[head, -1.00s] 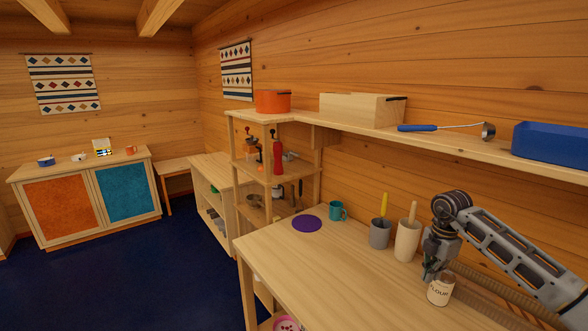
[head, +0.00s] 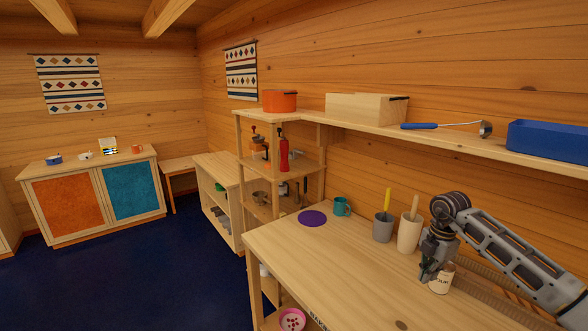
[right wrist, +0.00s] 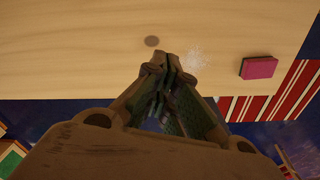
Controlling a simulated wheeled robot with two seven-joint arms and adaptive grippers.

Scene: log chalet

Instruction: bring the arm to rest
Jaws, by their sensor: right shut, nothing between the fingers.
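My right gripper (head: 426,276) is shut and empty. It hangs low over the right part of the wooden worktop (head: 330,265), its fingers pointing down. My left gripper is not in view.
A white utensil pot (head: 408,234), a grey cup (head: 383,229), a teal mug (head: 342,206) and a purple mat (head: 312,218) are on the worktop. A pink block (right wrist: 259,67) lies near its edge. A shelf (head: 460,146) runs above.

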